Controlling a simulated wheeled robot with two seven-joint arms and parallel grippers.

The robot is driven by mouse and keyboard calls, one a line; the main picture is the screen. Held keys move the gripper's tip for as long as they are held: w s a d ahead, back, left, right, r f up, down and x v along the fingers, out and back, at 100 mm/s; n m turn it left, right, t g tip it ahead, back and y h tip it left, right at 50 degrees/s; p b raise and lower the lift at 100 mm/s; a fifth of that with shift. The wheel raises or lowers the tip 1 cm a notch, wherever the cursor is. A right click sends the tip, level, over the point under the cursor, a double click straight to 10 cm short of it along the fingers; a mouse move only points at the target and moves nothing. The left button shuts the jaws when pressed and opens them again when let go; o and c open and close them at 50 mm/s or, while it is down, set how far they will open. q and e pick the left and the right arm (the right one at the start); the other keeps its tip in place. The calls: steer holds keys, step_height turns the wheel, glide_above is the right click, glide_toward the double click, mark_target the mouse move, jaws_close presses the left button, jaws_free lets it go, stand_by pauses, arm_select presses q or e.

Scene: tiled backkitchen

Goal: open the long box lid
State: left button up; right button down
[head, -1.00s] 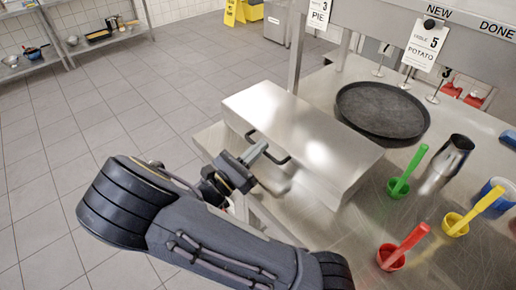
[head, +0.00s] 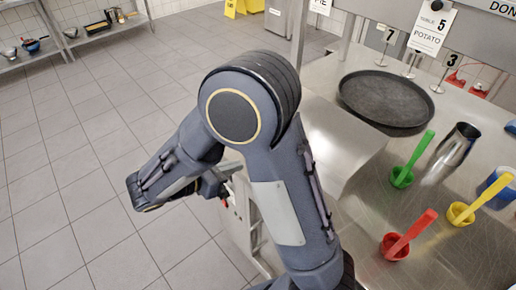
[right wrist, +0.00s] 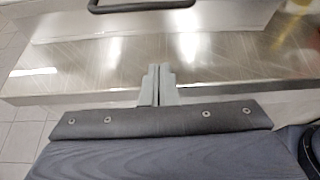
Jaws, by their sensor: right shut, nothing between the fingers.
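The long box (head: 345,140) is a steel box on the counter. In the head view my right arm hides most of it, and only the right part of its flat top shows. In the right wrist view its dark bar handle (right wrist: 140,5) crosses the top edge of the picture, on the pale box front (right wrist: 60,28). My right gripper (right wrist: 157,85) is shut and empty, with its fingertips in front of the counter edge, below and apart from the handle. My left gripper is not in view.
A round black tray (head: 386,98) lies behind the box. Open tiled floor (head: 80,200) lies to the left.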

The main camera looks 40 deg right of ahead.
steer(key=shift+y, duration=0.8)
steer(key=x, duration=0.5)
steer(key=r+x, duration=0.1)
steer(key=x, duration=0.2)
steer(key=shift+d, duration=0.5)
steer(key=r, duration=0.1)
steer(key=r+p, duration=0.1)
steer(key=r, duration=0.1)
steer(key=shift+w+d+r, duration=0.1)
steer(key=shift+d, duration=0.25)
steer(key=shift+d+r, duration=0.1)
steer(key=shift+r, duration=0.15)
